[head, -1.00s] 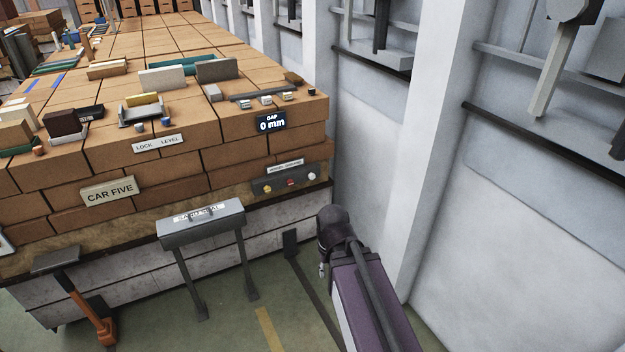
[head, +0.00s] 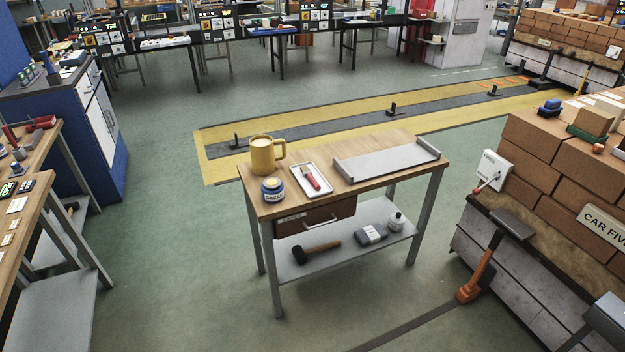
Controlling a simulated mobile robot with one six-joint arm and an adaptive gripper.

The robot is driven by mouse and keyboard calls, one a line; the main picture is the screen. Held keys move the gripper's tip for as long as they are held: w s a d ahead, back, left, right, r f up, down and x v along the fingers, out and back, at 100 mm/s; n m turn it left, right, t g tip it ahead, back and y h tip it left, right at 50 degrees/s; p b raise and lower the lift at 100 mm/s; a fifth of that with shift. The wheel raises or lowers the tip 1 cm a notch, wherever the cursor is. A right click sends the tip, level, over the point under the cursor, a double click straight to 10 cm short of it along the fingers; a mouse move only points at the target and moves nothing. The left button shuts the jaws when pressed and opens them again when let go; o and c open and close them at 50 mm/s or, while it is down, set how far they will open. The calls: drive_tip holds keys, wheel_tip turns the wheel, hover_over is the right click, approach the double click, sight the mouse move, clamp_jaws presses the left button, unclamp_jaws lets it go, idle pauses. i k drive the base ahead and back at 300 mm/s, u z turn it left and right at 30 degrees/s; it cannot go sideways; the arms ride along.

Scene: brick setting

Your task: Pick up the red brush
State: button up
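The red brush (head: 314,182) lies in a small white tray (head: 328,191) on top of a wooden-topped workbench (head: 396,153) in the middle of the head view. Its red handle points toward the lower right and its pale bristle end toward the upper left. A large yellow mug (head: 263,156) and a jar labelled grease (head: 272,190) stand to the left of the tray. A flat grey tray (head: 386,161) lies to its right. My gripper is not in view.
The bench's lower shelf (head: 340,243) holds a black mallet (head: 316,252), a grey box and a white bottle. Another workbench (head: 40,200) stands at left. Green floor is free around the bench.

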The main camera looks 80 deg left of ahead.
sight(306, 170)
drive_tip(key=u, duration=0.05)
drive_tip(key=k, duration=0.15)
drive_tip(key=u, duration=2.65)
drive_tip(key=i, duration=0.6)
drive_tip(key=u, duration=0.15)
drive_tip(key=k, duration=0.2)
